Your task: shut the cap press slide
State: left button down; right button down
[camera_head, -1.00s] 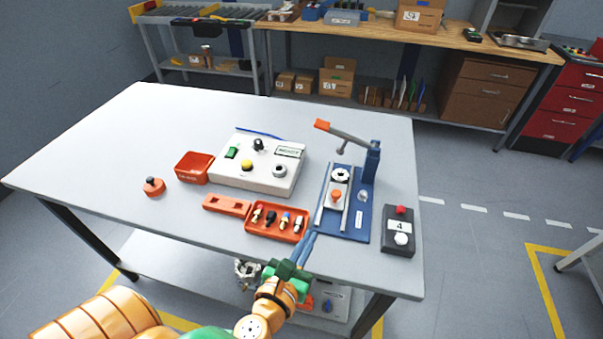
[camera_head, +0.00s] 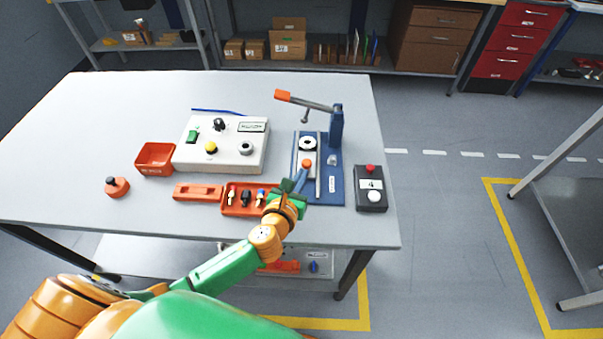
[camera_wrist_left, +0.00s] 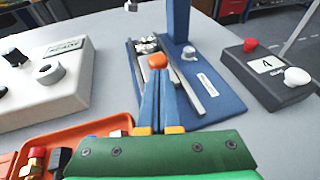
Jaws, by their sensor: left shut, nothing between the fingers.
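The cap press (camera_head: 334,182) is a blue base with two silver rails, a blue post and a lever with an orange grip (camera_head: 283,96). Its slide sits between the rails, with an orange knob (camera_head: 306,164) at the front and a round nest (camera_head: 308,143) behind it. In the left wrist view the knob (camera_wrist_left: 158,61) shows just beyond my fingertips. My left gripper (camera_head: 301,176) is shut and empty, its blue fingers over the front of the rails, at or very near the knob. I cannot tell whether they touch. My right gripper is not in view.
An orange tray (camera_head: 229,209) with several small parts lies left of my gripper. A black button box marked 4 (camera_head: 370,202) stands right of the press. A white control box (camera_head: 220,161) and a red bin (camera_head: 155,158) stand further left.

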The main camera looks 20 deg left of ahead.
aim_at(303, 163)
pick_arm(q)
jog(key=shift+w, duration=0.25)
jog(key=shift+w+a, duration=0.1)
jog(key=w, duration=0.3)
jog(key=shift+a+r, duration=0.1)
jog(key=shift+a, duration=0.3)
jog(key=shift+s+r, duration=0.1)
jog(key=shift+a, duration=0.1)
